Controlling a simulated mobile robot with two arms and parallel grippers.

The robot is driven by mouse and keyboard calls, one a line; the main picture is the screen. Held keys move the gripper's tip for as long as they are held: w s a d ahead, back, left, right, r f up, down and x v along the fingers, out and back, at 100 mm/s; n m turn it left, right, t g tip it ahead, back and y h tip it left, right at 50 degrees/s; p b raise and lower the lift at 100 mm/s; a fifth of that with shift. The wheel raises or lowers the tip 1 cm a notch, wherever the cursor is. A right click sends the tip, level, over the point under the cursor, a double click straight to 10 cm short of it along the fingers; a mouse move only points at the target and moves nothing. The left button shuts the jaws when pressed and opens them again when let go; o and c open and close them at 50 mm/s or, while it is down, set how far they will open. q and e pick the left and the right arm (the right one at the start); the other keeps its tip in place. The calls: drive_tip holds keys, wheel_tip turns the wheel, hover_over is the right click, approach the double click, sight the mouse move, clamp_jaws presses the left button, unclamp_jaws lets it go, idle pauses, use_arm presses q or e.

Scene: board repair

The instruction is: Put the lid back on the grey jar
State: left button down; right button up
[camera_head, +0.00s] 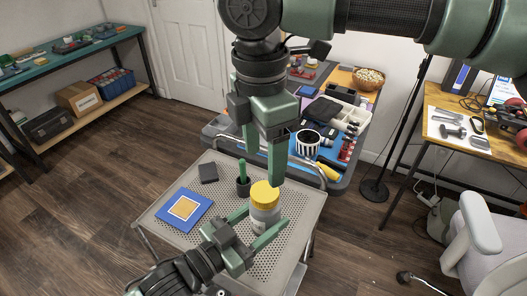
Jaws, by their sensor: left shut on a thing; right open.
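The grey jar (264,217) stands upright on the perforated cart top (300,215). A yellow lid (264,194) shows at the jar's mouth; I cannot tell whether it is screwed tight. My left gripper (258,224) comes in from the lower left and is shut on the jar's body, with a finger on each side. My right gripper (263,165) hangs above and behind the jar, pointing down. It is open and empty, with one long finger tip ending close above the lid.
A blue square with a tan centre (184,207), a dark grey block (208,173) and a dark cup with a green handle (243,184) share the cart top. Behind is a crowded tool tray (318,165). The cart's front right is bare.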

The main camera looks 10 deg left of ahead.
sight(265, 191)
drive_tip(key=shift+r+n, duration=0.1)
drive_tip(key=shift+n, duration=1.1)
drive_tip(key=shift+w+d+f, duration=0.1)
drive_tip(key=shift+f, duration=3.9)
